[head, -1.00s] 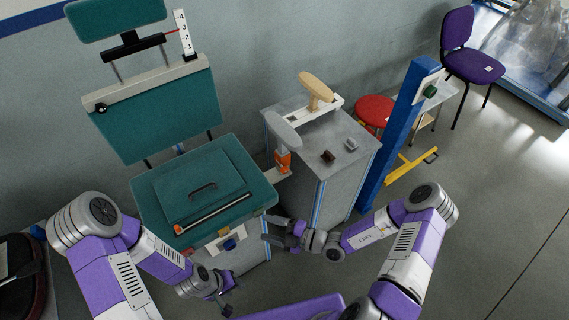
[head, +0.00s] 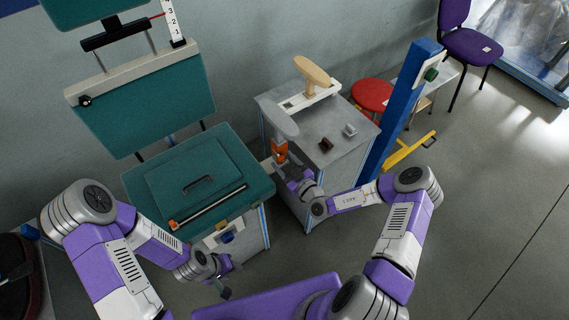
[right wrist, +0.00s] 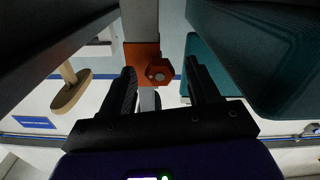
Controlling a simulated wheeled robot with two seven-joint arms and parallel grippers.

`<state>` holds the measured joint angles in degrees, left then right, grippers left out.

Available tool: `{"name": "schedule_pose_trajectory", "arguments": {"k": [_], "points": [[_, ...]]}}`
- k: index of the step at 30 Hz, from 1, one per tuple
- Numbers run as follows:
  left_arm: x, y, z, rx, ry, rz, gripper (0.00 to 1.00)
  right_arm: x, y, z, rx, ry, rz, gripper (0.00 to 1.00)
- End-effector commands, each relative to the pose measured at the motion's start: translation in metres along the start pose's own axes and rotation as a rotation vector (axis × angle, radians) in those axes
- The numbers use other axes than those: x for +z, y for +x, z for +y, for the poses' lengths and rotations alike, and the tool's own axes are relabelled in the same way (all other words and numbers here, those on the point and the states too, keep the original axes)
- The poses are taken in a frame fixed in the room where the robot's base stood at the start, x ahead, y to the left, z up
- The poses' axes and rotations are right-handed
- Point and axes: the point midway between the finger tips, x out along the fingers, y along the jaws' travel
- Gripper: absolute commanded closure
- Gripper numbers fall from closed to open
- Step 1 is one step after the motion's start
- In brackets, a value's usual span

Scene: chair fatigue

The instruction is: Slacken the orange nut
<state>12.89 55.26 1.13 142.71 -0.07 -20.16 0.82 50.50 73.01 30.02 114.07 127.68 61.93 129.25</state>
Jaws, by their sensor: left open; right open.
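The orange nut (right wrist: 166,66) shows in the right wrist view with a grey bolt end at its middle, against an orange block (right wrist: 135,54) under a grey post. In the head view the orange part (head: 279,153) sits below a grey armrest pad (head: 274,119), beside the teal seat. My right gripper (right wrist: 160,72) is open, with its two dark fingers apart on either side of the nut in the picture; I cannot tell whether they touch it. My left gripper (head: 228,279) is open and empty, low in front of the seat.
The teal seat (head: 240,158) carries a long bar (head: 208,207) with an orange end. A grey cabinet (head: 345,170) with small parts on top stands to the right, beside a blue post (head: 401,110). Open floor lies further right.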

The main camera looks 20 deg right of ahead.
Motion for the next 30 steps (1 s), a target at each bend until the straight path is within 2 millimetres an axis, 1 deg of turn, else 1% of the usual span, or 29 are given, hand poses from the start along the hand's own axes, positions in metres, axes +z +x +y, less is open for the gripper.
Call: {"name": "schedule_pose_trajectory", "arguments": {"k": [8,11,18,19,20,26,30], "points": [[-0.0001,0.0002,0.0000,0.000,0.000,0.000,0.57,-0.0004,0.0027,-0.0001,-0.001,0.000,0.000,0.39],[-0.0001,0.0002,0.0000,0.000,0.000,0.000,0.57,-0.0003,0.0026,-0.0001,-0.001,0.000,0.000,0.52],[-0.0001,0.0002,0.0000,0.000,0.000,0.000,0.57,-0.0002,0.0023,-0.0002,-0.001,0.000,-0.001,0.88],[-0.0001,0.0002,0.0000,0.000,0.000,0.000,0.57,-0.0002,0.0023,-0.0002,-0.001,0.000,-0.001,0.93],[-0.0001,0.0002,0.0000,0.000,0.000,0.000,0.57,-0.0002,0.0023,-0.0003,-0.001,-0.001,-0.001,0.95],[0.0000,-0.0020,0.0008,0.000,0.000,0.000,0.57,-0.0005,0.0022,-0.0003,-0.001,-0.015,-0.001,0.95],[0.0003,-0.0075,0.0029,0.000,0.000,0.000,0.57,-0.0010,0.0021,-0.0006,-0.001,-0.057,-0.003,0.95]]}}
